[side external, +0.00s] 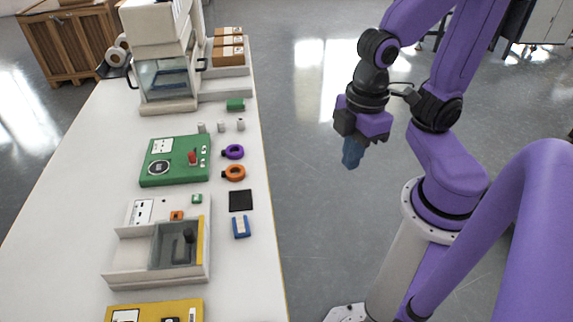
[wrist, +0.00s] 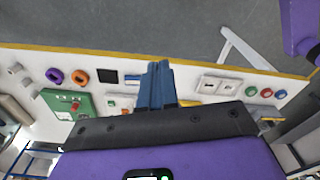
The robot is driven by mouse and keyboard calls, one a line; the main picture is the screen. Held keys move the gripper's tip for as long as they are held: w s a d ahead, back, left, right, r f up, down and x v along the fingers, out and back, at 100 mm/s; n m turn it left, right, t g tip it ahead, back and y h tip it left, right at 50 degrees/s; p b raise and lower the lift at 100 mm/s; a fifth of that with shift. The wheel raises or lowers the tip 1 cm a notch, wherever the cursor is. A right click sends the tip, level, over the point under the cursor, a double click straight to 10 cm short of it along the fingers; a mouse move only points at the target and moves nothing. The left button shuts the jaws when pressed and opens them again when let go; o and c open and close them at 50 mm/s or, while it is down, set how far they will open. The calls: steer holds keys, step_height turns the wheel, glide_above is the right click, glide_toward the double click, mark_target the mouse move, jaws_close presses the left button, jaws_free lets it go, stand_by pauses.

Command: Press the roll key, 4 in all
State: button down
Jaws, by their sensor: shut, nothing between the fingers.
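My gripper (side external: 352,164) is shut and empty. It hangs in the air over the floor, to the right of the table and well apart from everything on it. In the wrist view its blue fingers (wrist: 157,66) are together. A beige machine (side external: 125,277) with a dark roller under a clear cover stands on the near part of the table. It has an orange key (side external: 177,216) and a green key (side external: 197,199) on its back part. I cannot read which one is the roll key. In the wrist view the fingers partly hide this machine.
A green panel (side external: 160,175) with a red knob, purple (side external: 233,152) and orange (side external: 234,172) rings, a black square (side external: 241,200) and a blue piece (side external: 241,227) are on the white table. A yellow panel (side external: 150,311) is nearest. A white press (side external: 165,105) stands at the back.

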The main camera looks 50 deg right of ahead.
steer(key=shift+s+d+r, duration=0.25)
steer(key=shift+s+d, duration=0.6)
steer(key=m, duration=0.4)
glide_above(177, 215)
step_height(177, 215, down, 7)
steer(key=shift+h, duration=0.4)
step_height(177, 215, down, 14)
steer(key=shift+r, duration=0.1)
